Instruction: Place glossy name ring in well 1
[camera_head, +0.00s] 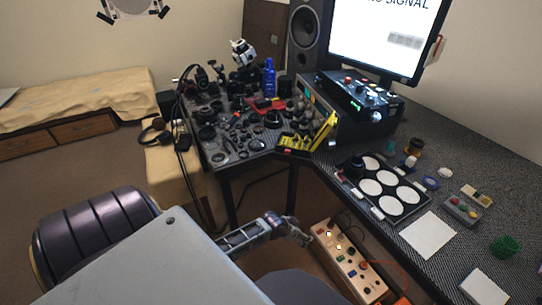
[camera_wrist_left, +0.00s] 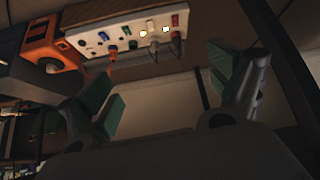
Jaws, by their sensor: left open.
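A dark tray with several round white wells (camera_head: 386,187) lies on the desk at the right; I cannot read which well is number 1. I cannot pick out the glossy name ring for certain; many small dark lens parts (camera_head: 240,125) lie on the left part of the desk. My left gripper (camera_head: 298,232) is below desk height, near the desk's front edge and left of the tray. In the left wrist view its green-padded fingers (camera_wrist_left: 170,98) stand wide apart with nothing between them. My right gripper is not in view.
A beige panel with switches (camera_head: 345,258) sits low under the desk edge, close to my left gripper; it also shows in the wrist view (camera_wrist_left: 125,38). A yellow case (camera_head: 308,137), a black equipment box (camera_head: 352,105) and a monitor (camera_head: 388,38) stand on the desk.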

